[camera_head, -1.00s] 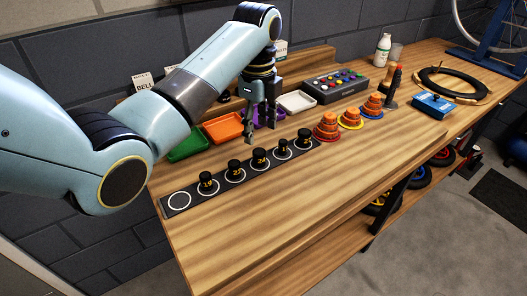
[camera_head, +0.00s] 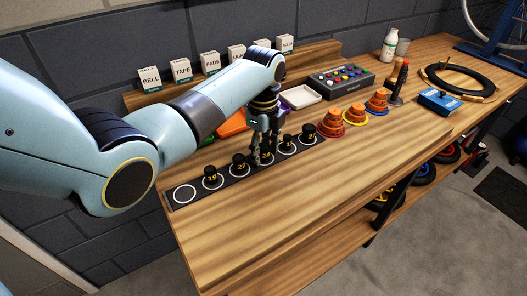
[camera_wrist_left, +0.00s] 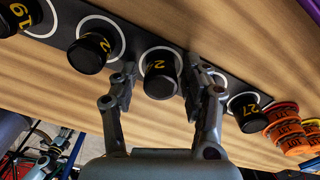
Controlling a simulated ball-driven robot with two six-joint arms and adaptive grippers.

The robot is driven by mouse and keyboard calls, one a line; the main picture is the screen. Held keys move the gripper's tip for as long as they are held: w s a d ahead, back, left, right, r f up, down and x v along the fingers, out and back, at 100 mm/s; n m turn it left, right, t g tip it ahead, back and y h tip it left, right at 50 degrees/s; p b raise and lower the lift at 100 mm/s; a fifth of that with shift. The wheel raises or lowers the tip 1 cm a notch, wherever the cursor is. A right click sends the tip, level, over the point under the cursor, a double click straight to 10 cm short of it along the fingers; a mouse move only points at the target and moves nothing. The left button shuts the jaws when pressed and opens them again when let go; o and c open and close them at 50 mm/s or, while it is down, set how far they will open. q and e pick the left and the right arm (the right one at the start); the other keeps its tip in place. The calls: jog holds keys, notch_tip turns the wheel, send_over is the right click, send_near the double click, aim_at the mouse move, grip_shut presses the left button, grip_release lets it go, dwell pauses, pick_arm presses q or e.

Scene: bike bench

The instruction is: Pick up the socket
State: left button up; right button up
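A row of black sockets with yellow numbers stands upright on a dark strip (camera_head: 227,183) with white rings; the ring at its left end is empty. My left gripper (camera_head: 261,161) is down at the middle socket (camera_wrist_left: 160,82). In the left wrist view the open fingers stand on either side of this socket, the right finger closer to it. Its number begins with 2; the rest is unclear. A socket marked 19 (camera_wrist_left: 14,17) and another socket (camera_wrist_left: 90,53) are to the left. A socket marked 27 (camera_wrist_left: 245,113) is to the right; one between is mostly hidden by the right finger.
Stacks of orange rings (camera_head: 328,124) stand just past the strip's right end. Behind are a white tray (camera_head: 301,97), an orange tray (camera_head: 231,124) and a button box (camera_head: 342,83). The bench front (camera_head: 300,200) is clear.

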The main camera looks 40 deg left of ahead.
aim_at(266, 148)
pick_arm(q)
grip_shut()
jog(key=shift+r, duration=0.1)
jog(key=shift+w+r, duration=0.1)
jog(key=shift+r, duration=0.2)
jog(key=r, duration=0.3)
jog(key=shift+d+r, duration=0.35)
jog(key=shift+d, duration=0.05)
jog(key=s+d+r+b, duration=0.1)
jog(key=s+d+r, duration=0.1)
jog(key=d+r, duration=0.4)
jog(key=shift+s+d+r, duration=0.15)
jog(key=shift+d+r, duration=0.15)
jog(key=shift+d, duration=2)
